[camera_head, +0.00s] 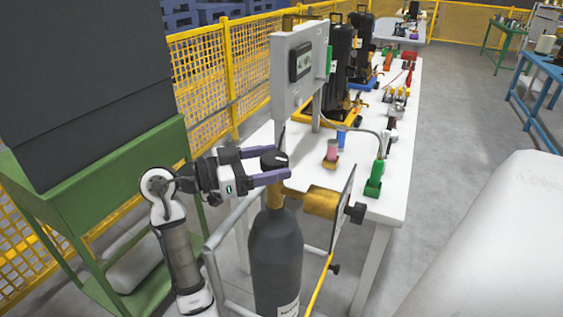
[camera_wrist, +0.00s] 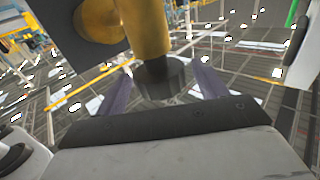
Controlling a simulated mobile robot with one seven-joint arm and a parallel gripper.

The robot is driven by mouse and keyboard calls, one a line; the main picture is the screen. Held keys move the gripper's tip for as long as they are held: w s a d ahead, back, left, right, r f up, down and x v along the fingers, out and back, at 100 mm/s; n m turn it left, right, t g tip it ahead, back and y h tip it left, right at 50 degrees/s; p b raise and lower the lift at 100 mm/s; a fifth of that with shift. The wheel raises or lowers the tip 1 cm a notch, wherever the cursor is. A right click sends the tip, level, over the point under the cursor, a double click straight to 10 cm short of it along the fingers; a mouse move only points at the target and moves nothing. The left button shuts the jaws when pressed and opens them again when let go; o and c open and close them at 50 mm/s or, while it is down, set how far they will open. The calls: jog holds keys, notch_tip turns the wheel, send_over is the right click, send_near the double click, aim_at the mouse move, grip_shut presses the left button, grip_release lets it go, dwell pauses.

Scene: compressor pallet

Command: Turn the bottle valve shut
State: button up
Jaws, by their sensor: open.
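A dark grey gas bottle (camera_head: 276,250) stands upright in front of the white table. Its brass valve (camera_head: 320,203) sits on top, with a round black knob (camera_head: 273,160) at the valve's top. My gripper (camera_head: 283,167) reaches in from the left with its purple fingers open. The fingers lie on either side of the knob. In the wrist view the dark knob (camera_wrist: 160,76) is between the two fingers, with gaps seeming to show on both sides. The brass valve body (camera_wrist: 145,28) extends from the knob to the top of that view. I cannot tell whether either finger touches the knob.
A metal guard plate (camera_head: 342,212) and a black side knob (camera_head: 355,213) are right of the valve. A grey control box (camera_head: 299,70) stands behind. The white table (camera_head: 395,180) carries cups and compressors. A green stand (camera_head: 90,180) is left of my arm.

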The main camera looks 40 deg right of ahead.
jog(key=b+v, duration=0.2)
jog(key=v, duration=0.9)
jog(key=shift+w, duration=0.1)
